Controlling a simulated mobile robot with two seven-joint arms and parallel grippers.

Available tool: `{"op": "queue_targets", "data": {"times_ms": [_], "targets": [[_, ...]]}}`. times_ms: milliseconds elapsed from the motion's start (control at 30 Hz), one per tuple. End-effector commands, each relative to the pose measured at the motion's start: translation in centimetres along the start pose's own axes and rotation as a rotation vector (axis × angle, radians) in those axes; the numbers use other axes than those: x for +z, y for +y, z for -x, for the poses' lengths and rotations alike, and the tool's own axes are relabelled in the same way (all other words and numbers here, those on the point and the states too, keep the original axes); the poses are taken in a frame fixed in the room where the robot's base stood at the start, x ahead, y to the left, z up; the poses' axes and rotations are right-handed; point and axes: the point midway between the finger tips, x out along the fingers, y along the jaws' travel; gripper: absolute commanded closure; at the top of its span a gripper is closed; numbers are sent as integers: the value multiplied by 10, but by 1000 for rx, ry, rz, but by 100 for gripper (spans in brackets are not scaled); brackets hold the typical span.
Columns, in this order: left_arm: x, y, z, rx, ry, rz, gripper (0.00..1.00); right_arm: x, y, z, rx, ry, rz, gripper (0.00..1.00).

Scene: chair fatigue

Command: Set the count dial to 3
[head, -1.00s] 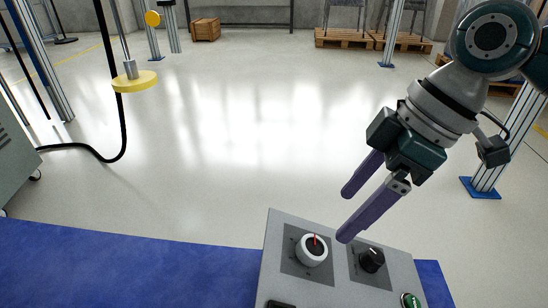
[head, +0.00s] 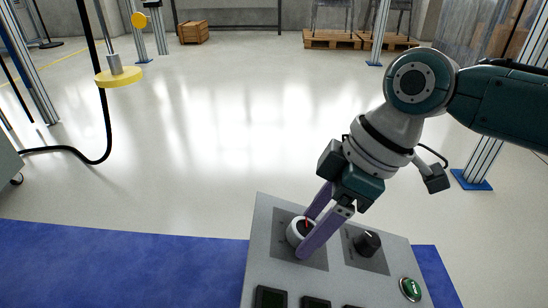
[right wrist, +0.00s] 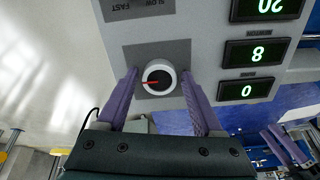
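The count dial (head: 293,233) is a white round knob with a dark face and a red pointer, on the grey control panel (head: 262,215). My right gripper (head: 304,234) is down at the dial, one finger on each side. In the right wrist view the dial (right wrist: 151,91) lies between the fingertips of the right gripper (right wrist: 159,76), with a gap visible on both sides. The red pointer points left there. Purple fingers of my left gripper (right wrist: 284,146) show at the right edge of that view; their opening is unclear.
A black knob (head: 367,243) marked slow and fast sits beside the dial. A green button (head: 410,288) is near the panel's right edge. Lit displays in the right wrist view read 20, 8 (right wrist: 258,53) and 0 (right wrist: 247,91). Open floor lies behind the panel.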

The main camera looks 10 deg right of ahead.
Motion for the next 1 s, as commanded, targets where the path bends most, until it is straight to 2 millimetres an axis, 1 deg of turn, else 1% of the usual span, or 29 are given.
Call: {"op": "queue_targets", "data": {"times_ms": [33, 67, 567, 600, 833, 1000], "targets": [[0, 0, 0, -1, 0, -1, 50, 0, 0, 0, 0, 0, 0, 38], [0, 0, 0, -1, 1, -1, 50, 0, 0, 0, 0, 0, 0, 42], [-1, 0, 0, 0, 2, 1, 50, 0, 0, 0, 0, 0, 0, 98], [-1, 0, 0, 1, 2, 2, 50, 0, 0, 0, 0, 0, 0, 100], [-1, 2, 0, 6, 3, 9, 50, 0, 0, 0, -1, 0, 18, 100], [-1, 2, 0, 7, 3, 9, 50, 0, 0, 0, -2, 0, 82, 100]]}}
